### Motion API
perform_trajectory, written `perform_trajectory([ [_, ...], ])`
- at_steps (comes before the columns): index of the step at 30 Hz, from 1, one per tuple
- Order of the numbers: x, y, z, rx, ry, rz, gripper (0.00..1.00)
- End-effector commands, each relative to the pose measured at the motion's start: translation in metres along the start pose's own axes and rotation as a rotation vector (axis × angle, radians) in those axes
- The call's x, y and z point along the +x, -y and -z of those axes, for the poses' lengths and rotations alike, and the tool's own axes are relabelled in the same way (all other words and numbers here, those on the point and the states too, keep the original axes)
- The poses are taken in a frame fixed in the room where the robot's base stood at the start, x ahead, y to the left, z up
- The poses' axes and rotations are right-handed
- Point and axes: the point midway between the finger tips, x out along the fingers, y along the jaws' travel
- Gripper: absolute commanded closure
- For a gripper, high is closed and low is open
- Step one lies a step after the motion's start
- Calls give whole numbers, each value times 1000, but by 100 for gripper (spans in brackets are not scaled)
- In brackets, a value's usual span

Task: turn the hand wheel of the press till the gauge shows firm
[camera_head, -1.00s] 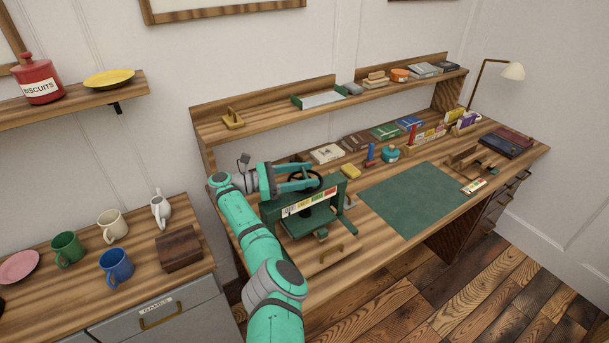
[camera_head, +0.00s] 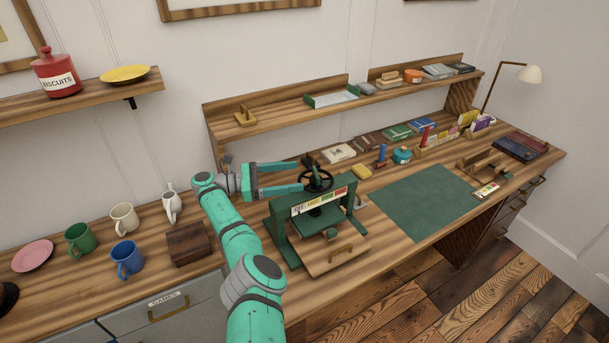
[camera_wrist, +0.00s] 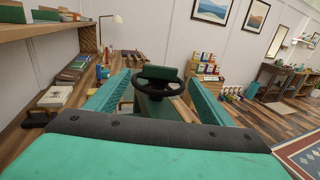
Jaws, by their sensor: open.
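The green press (camera_head: 312,218) stands on the desk, with a coloured gauge strip (camera_head: 322,200) across its front. The strip's pointer is too small to read. The black hand wheel (camera_head: 317,179) sits on top of the press. My gripper (camera_head: 298,178) is open, just left of the wheel in the head view, with its fingers pointing toward it. In the wrist view the hand wheel (camera_wrist: 158,78) lies ahead between the two spread fingers, apart from my palm. I cannot tell whether a fingertip touches the rim.
A green mat (camera_head: 425,200) lies right of the press. Books and small items line the desk's back under a shelf (camera_head: 290,115). Mugs and a wooden box (camera_head: 189,243) stand on the left cabinet. A lamp (camera_head: 522,75) is at the far right.

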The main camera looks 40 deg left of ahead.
Motion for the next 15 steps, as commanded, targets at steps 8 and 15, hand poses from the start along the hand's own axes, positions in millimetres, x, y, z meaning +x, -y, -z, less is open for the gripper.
perform_trajectory([
  [8, -24, 0, 0, -1, 0, 0, 25],
  [15, -25, 0, 0, -1, 0, 0, 25],
])
